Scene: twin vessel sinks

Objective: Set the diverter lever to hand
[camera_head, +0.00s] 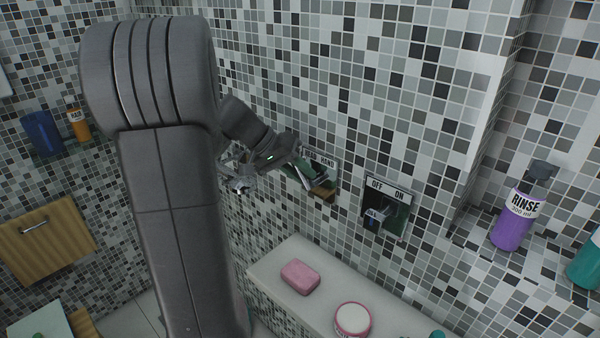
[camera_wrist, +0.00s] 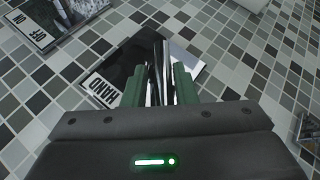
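The diverter plate is a dark panel on the tiled wall. Its white strip carries the word HAND (camera_head: 326,161); in the wrist view this label (camera_wrist: 101,88) lies just left of the fingers. My gripper (camera_head: 308,180) is at this plate, with its fingers over the panel. In the wrist view the two green fingers of my gripper (camera_wrist: 161,75) stand a little apart, with narrow dark and pale strips between them. I cannot tell whether one of these is the lever or whether it is gripped. The rest of the plate's label is partly hidden behind my gripper.
An OFF/ON switch plate (camera_head: 388,205) is on the wall just right of the diverter. Below, a white ledge (camera_head: 275,263) holds pink soap (camera_head: 300,277) and a round jar (camera_head: 353,319). A purple RINSE bottle (camera_head: 516,217) stands on a tiled shelf at right.

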